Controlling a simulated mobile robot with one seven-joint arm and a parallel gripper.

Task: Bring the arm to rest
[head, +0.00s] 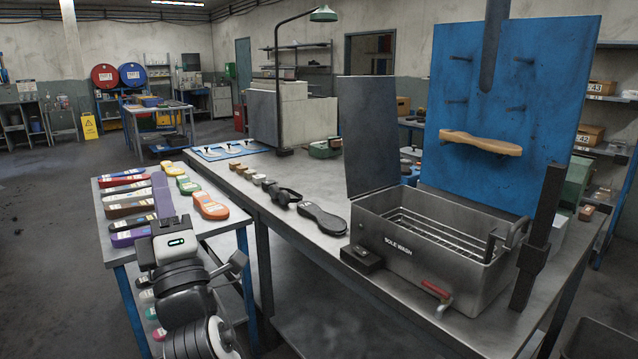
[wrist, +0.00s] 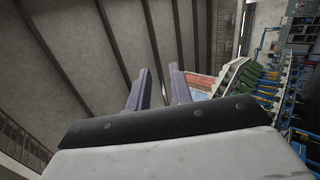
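My gripper (head: 161,180) points upward at the left of the head view, in front of the small side table. Its purple-grey fingers overlap the table's row of soles in that picture. In the wrist view my gripper (wrist: 160,72) shows two fingers apart with a clear gap and nothing between them. Behind them are only the roof or wall panels and the far room, tilted. My arm is folded low in front of the side table.
The side table (head: 228,222) carries several coloured soles. The long workbench (head: 285,215) holds a dark sole (head: 322,217), the open sole-wash basin (head: 440,250) and small parts. A tan sole (head: 480,142) sits on the blue peg board (head: 500,90). Floor at left is clear.

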